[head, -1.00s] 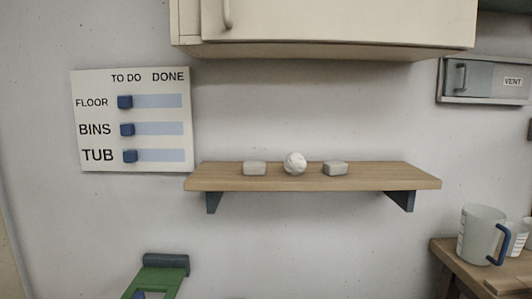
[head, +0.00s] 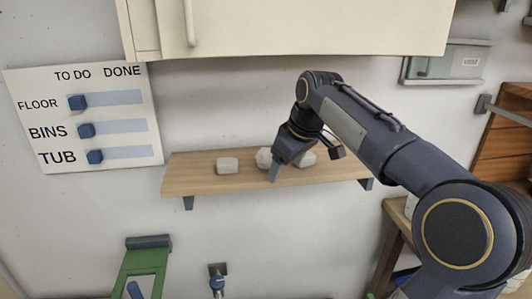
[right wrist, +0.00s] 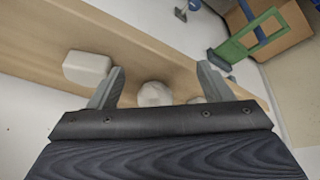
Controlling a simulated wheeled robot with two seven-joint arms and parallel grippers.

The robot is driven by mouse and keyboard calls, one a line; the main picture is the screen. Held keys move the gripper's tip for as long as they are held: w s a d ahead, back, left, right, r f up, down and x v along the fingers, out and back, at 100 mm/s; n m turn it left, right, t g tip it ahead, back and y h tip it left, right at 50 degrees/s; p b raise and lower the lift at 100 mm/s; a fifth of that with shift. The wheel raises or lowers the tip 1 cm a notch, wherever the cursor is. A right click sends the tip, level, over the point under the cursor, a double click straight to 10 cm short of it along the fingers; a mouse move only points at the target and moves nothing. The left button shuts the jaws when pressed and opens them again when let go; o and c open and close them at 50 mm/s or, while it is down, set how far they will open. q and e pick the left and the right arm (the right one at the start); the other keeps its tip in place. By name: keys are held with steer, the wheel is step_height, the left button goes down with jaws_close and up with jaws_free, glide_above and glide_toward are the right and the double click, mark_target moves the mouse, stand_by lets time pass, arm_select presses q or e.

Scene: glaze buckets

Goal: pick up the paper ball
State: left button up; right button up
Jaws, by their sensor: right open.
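The white crumpled paper ball (head: 263,157) sits on a wooden shelf (head: 190,178) on the wall, between two pale grey blocks. In the head view my right gripper partly hides it. In the right wrist view the ball (right wrist: 154,94) shows between the two fingers, beyond the gripper body, with its near side hidden. My right gripper (head: 305,168) is open and empty at the shelf; in the right wrist view its fingers (right wrist: 160,86) stand apart on either side of the ball. I cannot tell whether they touch it. My left gripper is not in view.
One grey block (head: 228,165) is left of the ball; the other (head: 306,158) is right of it, partly behind my gripper. A cabinet (head: 300,28) hangs above the shelf. A TO DO / DONE board (head: 85,115) is at the left. A green stand (head: 140,265) is below.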

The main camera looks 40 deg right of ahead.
mark_target(269, 153)
steer(key=w+p, duration=0.1)
steer(key=w, duration=0.6)
steer(key=shift+d+f+p, duration=0.15)
steer(key=shift+p, duration=0.25)
steer(key=shift+f, duration=0.4)
steer(key=c, duration=1)
